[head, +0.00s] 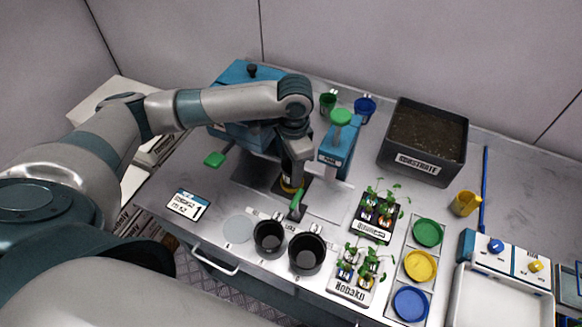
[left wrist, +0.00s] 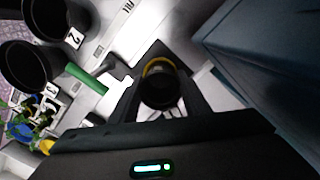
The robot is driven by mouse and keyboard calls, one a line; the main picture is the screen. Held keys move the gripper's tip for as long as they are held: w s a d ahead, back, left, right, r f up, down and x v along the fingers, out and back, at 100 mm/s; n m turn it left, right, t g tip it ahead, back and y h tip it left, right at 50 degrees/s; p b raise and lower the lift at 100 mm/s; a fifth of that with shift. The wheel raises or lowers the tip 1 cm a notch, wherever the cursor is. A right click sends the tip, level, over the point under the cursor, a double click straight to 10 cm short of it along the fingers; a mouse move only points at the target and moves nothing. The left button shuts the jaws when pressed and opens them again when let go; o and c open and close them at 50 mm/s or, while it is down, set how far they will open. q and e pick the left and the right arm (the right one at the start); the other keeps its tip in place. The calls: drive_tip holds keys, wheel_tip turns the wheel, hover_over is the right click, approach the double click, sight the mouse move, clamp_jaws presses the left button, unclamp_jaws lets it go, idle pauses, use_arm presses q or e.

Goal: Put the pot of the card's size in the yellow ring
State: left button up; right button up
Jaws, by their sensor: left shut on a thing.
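The card (head: 186,204) lies at the table's front left and shows a large 1. My left gripper (head: 291,176) is shut on a small black pot, which shows in the left wrist view (left wrist: 160,90) between the fingers. The yellow ring (left wrist: 158,66) shows around the pot's far side, and a bit of yellow shows under my gripper in the head view (head: 290,187). I cannot tell whether the pot rests on the base. Two larger black pots (head: 268,238) (head: 306,255) stand at the front, beside an empty pale disc (head: 238,228). My right gripper is out of view.
A green handle (head: 298,200) lies close to my left gripper. A blue machine (head: 340,145) stands just behind it to the right. Seedling trays (head: 351,283) and coloured discs (head: 420,265) lie to the right. A substrate box (head: 422,165) stands at the back.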

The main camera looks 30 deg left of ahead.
use_arm(q)
drive_tip(key=shift+f, duration=0.65)
drive_tip(key=o, duration=1.1)
drive_tip(key=shift+r, duration=0.75)
drive_tip(key=r+b, duration=0.1)
drive_tip(key=r, duration=0.7)
drive_tip(key=r+b, duration=0.2)
drive_tip(key=r, duration=0.5)
drive_tip(key=shift+w+d+r, duration=0.2)
drive_tip(key=shift+r, duration=0.2)
